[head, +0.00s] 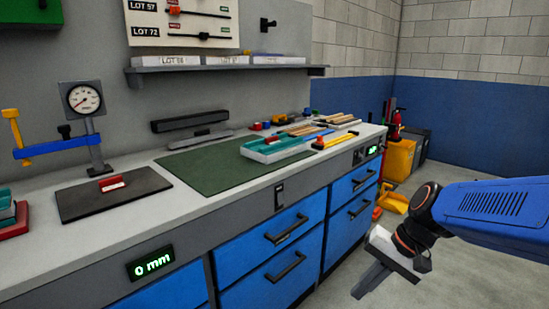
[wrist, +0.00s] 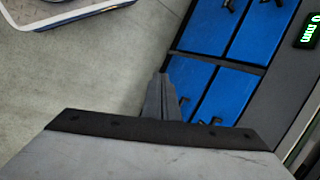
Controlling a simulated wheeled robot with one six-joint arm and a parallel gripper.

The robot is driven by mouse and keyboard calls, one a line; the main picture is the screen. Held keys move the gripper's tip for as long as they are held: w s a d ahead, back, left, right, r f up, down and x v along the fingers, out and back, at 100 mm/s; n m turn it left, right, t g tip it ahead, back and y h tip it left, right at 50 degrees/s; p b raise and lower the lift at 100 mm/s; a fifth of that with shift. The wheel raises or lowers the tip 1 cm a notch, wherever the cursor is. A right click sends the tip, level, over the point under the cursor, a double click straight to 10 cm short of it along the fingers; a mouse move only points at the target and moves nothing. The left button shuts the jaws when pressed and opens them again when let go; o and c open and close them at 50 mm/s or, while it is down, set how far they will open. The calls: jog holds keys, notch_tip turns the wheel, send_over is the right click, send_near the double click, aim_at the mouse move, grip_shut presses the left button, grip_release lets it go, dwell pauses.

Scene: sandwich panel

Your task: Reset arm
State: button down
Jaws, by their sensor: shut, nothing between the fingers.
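My arm reaches in from the right edge of the head view, over the floor in front of the workbench. My gripper (head: 362,291) points down and to the left, apart from the blue drawers. Its fingers are together with nothing between them. In the wrist view the closed fingers (wrist: 162,98) stick out past the pale gripper body, with the floor and blue drawers beyond.
The workbench (head: 110,262) carries a gauge stand (head: 84,100), a dark plate (head: 75,202), a green mat (head: 205,172) and a teal tray (head: 262,150). Blue drawers (head: 255,260) have protruding handles. A yellow bin (head: 398,160) stands at the back. The floor near my gripper is clear.

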jog(key=s+d+r+n+t+h, duration=0.2)
jog(key=s+d+n+t+h, duration=0.2)
jog(key=s+d, duration=0.4)
jog(key=shift+s+d+n+h, duration=0.25)
jog(key=shift+s+n+h, duration=0.15)
jog(key=shift+s+h, duration=0.6)
